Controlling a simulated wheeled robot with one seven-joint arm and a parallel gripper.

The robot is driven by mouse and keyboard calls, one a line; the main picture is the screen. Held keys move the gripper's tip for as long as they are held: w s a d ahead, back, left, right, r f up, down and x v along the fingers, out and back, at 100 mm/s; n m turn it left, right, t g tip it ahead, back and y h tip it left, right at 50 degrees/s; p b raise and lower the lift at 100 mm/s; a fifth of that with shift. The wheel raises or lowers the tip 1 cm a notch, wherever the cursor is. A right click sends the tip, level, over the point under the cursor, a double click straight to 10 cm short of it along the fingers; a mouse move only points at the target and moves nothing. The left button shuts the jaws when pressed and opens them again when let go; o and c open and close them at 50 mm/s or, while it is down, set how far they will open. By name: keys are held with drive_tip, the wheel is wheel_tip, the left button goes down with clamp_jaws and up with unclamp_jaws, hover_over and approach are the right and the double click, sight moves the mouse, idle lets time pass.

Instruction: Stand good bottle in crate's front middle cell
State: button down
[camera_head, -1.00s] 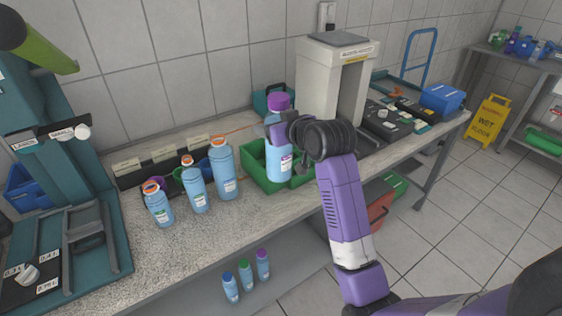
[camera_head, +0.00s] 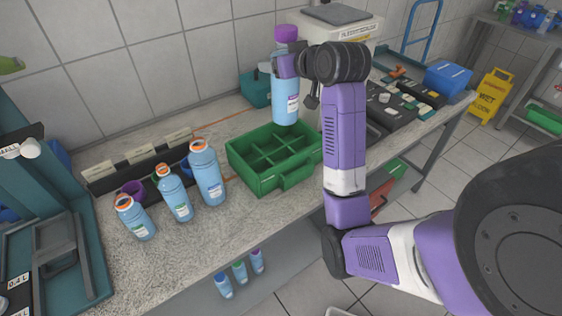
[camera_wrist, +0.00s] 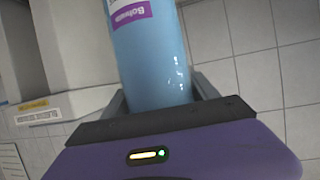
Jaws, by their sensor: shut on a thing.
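My gripper (camera_head: 291,66) is shut on a light blue bottle (camera_head: 285,106) with a purple cap and a white and purple label. The bottle hangs upright, above and beyond the back right part of the green crate (camera_head: 264,186). In the wrist view the held bottle (camera_wrist: 150,60) sits between the fingers, its label partly cut off by the top edge. The crate stands on the counter with its divided cells showing empty. Its front wall has a handle.
Several blue bottles with orange-rimmed tops, such as the tallest (camera_head: 208,176), stand left of the crate. A grey-white machine (camera_head: 345,28) stands behind my arm. A black tray (camera_head: 395,105) with small parts lies to the right. Small capped bottles (camera_head: 240,271) stand on the lower shelf.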

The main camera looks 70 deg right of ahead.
wheel_tip(320, 180, down, 20)
drive_tip(key=p, duration=0.1)
idle(0.6)
drive_tip(key=shift+a+f, duration=0.1)
drive_tip(key=shift+f, duration=0.05)
drive_tip(key=shift+c, duration=1.1)
unclamp_jaws()
drive_tip(key=shift+f, duration=0.15)
